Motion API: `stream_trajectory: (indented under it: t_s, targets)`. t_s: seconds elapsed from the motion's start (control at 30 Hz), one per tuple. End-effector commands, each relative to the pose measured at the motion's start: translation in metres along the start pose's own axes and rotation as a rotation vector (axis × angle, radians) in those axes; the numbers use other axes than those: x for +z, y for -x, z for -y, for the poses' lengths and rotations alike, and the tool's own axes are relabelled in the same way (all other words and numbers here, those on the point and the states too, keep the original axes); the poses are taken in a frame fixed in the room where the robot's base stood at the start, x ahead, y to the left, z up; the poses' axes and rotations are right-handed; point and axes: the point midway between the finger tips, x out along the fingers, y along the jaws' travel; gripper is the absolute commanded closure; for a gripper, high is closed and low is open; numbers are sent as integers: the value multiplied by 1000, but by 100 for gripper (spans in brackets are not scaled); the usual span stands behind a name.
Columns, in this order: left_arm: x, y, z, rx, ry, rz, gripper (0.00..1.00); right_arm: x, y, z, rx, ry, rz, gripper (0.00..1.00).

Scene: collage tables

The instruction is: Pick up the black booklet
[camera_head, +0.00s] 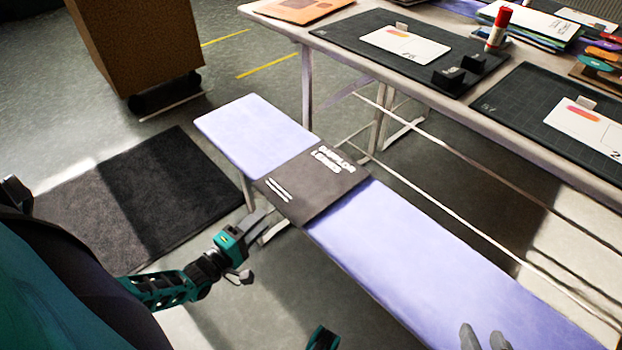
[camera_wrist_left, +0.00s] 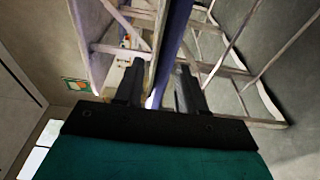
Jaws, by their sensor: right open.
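The black booklet (camera_head: 300,190) lies flat on the lavender bench (camera_head: 430,260), with white lettering on its cover. Its near edge lies along the bench's near edge and seems to reach slightly past it. My left gripper (camera_head: 264,222) is open just in front of that edge, below and left of the booklet, apparently empty. In the left wrist view its two fingers (camera_wrist_left: 160,88) stand apart, with a narrow bluish strip of the bench edge beyond them; the booklet is hard to make out there. My right gripper (camera_head: 485,338) shows only grey fingertips, apart, over the bench at the bottom right.
A table (camera_head: 455,110) behind the bench holds dark cutting mats, cards, black blocks, a glue stick (camera_head: 498,28) and stacked papers. A black floor mat (camera_head: 135,200) and a brown cabinet (camera_head: 140,45) are at the left. The bench is clear either side of the booklet.

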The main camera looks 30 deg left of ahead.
Motion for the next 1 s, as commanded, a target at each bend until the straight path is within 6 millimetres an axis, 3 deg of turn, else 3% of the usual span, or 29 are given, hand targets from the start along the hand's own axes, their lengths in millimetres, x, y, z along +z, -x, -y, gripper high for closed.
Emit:
stream_trajectory:
  t_s: [0.23, 0.57, 0.9, 1.0]
  targets:
    - [2, -37, -4, 3, 0, 0, 61, 2, -5, -1, 0, 1, -1, 57]
    - [2, -43, -4, 0, 0, 0, 62, -3, -6, -2, 0, 1, -10, 57]
    - [2, -43, -4, 1, 0, 0, 94, -2, -5, -1, 0, 0, -9, 57]
    - [2, -43, -4, 1, 0, 0, 100, -1, -4, -1, 0, 0, -5, 57]
